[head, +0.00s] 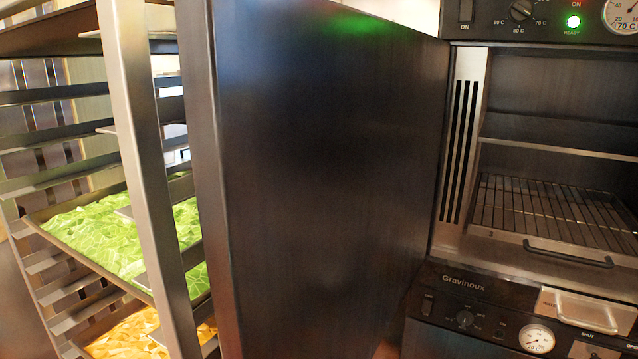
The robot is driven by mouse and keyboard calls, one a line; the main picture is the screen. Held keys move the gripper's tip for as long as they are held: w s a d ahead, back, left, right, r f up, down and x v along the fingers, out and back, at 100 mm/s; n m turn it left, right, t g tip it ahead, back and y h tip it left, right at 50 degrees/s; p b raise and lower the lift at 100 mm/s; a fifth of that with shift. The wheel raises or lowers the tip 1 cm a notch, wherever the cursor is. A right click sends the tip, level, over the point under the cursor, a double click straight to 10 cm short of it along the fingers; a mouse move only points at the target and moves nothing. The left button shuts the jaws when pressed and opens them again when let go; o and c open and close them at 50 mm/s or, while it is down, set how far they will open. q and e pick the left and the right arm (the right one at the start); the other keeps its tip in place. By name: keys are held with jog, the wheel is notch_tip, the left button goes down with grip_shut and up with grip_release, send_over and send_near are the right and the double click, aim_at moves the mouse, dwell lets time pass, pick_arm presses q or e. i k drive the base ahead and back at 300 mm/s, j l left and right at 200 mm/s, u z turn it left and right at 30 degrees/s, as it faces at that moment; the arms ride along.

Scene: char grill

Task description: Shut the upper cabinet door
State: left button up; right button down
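The upper cabinet door (325,170) is a large dark metal panel standing wide open in the middle of the head view. It is hinged beside the left edge of the upper cabinet (560,110), and its free edge is toward me at the left. The cabinet's inside is exposed, with a shelf (560,149) and a wire rack (545,208) that has a dark handle. Neither of my grippers shows in this view.
A metal tray rack (150,180) stands close to the door's left side, holding trays of green (110,235) and yellow (130,335) food. A control panel (540,18) with a green light is above the cabinet. A lower panel (480,315) marked Gravinoux is below.

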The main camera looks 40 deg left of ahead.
aim_at(314, 126)
jog(key=k+j, duration=0.15)
jog(key=j, duration=0.2)
jog(key=k+j, duration=0.15)
jog(key=j, duration=0.2)
jog(key=k+j, duration=0.15)
jog(key=j, duration=0.2)
jog(key=k+j, duration=0.15)
jog(key=j, duration=0.2)
jog(key=k+j, duration=0.2)
jog(key=j, duration=0.1)
